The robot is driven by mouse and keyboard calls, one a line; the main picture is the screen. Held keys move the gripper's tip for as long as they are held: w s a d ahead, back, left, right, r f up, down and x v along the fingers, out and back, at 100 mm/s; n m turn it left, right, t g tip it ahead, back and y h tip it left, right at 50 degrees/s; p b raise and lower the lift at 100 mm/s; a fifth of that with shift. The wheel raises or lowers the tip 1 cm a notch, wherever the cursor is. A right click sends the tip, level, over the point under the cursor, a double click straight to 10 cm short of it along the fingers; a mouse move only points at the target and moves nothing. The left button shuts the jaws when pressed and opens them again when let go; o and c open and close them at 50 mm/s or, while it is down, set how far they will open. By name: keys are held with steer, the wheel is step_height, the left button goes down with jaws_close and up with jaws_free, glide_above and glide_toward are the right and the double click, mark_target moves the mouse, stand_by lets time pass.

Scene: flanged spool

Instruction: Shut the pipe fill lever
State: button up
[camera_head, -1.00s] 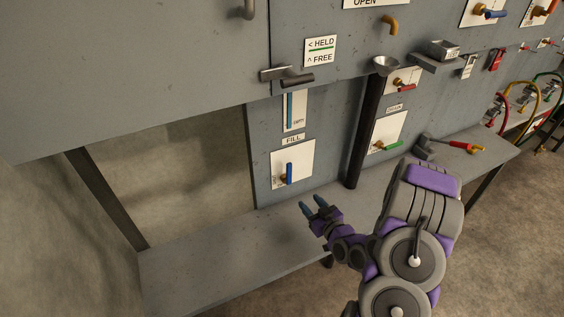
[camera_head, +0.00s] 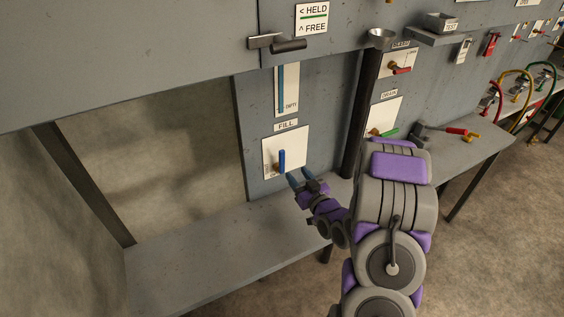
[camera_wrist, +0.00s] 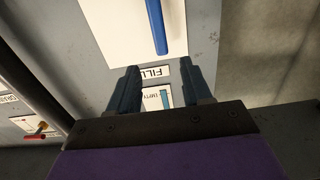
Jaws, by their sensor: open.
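The fill lever (camera_head: 282,160) has a blue handle and stands upright on a white plate (camera_head: 299,147) under the FILL label (camera_head: 287,125). In the wrist view the blue lever (camera_wrist: 157,27) shows at the top, beyond the fingertips, with the FILL label (camera_wrist: 155,72) upside down between the fingers. My gripper (camera_head: 299,178) is just right of and below the lever in the head view, apart from it. It also shows in the wrist view (camera_wrist: 158,80), open and empty, its two fingers spread.
A black vertical pipe (camera_head: 361,115) with a funnel stands right of the fill plate. A green-handled drain lever (camera_head: 388,132) is beyond it. A grey shelf (camera_head: 215,240) runs below the panel. The opening left of the fill panel is clear.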

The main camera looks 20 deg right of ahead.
mark_target(283, 156)
steer(key=w+b, duration=0.2)
steer(key=w, duration=0.4)
steer(key=w+b, duration=0.1)
steer(key=w, duration=0.4)
steer(key=shift+w+a+b, duration=0.2)
steer(key=shift+w+b, duration=0.15)
steer(key=shift+b, duration=0.05)
jaws_close()
stand_by(0.4)
